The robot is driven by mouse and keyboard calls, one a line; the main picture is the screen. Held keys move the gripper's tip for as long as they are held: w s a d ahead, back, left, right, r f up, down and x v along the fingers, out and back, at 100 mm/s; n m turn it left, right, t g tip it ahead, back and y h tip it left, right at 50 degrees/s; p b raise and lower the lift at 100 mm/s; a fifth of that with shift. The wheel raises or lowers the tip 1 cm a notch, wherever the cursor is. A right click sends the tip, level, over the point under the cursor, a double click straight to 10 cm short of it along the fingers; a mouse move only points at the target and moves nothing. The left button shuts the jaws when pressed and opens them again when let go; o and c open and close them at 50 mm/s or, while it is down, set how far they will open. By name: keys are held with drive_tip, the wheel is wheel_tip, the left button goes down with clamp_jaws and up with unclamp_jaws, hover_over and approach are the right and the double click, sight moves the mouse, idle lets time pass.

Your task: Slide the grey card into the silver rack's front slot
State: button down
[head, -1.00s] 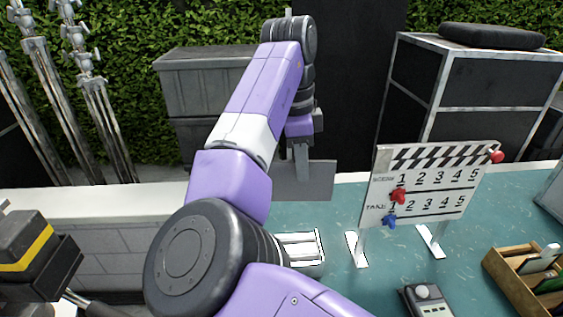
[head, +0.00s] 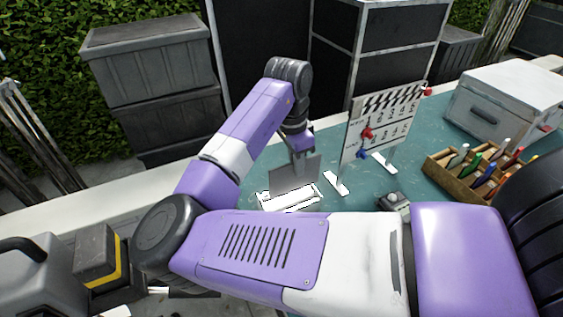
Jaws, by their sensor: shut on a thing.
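The grey card (head: 291,176) is a flat plate held upright below my gripper (head: 300,152). My gripper is shut on the card's upper edge. The silver rack (head: 268,202) lies on the green table top, just below and in front of the card. The card's lower edge appears close to the rack's back part. I cannot tell whether the card is inside a slot or just above or behind it. My purple arm hides the rack's near side.
A white clapper board (head: 372,128) with red and blue knobs stands right of the card on white feet. A small grey device (head: 394,201) sits nearer. A wooden box (head: 452,183) of markers and a white case (head: 505,100) are farther right.

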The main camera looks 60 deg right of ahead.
sight(294, 189)
drive_tip(key=shift+w+a+f+b, duration=0.1)
drive_tip(key=shift+w+f+b, duration=0.05)
drive_tip(key=shift+f+b, duration=0.25)
wheel_tip(294, 189, down, 2)
drive_tip(key=shift+f+b, duration=0.1)
drive_tip(key=shift+b, duration=0.9)
drive_tip(key=shift+f+b, duration=0.55)
drive_tip(key=shift+f, duration=0.45)
drive_tip(key=shift+p, duration=0.4)
drive_tip(key=shift+f+b, duration=0.35)
drive_tip(key=shift+f, duration=0.35)
drive_tip(key=shift+f, duration=0.35)
drive_tip(key=shift+f+b, duration=1.65)
drive_tip(key=shift+f, duration=0.6)
drive_tip(key=c, duration=1.4)
unclamp_jaws()
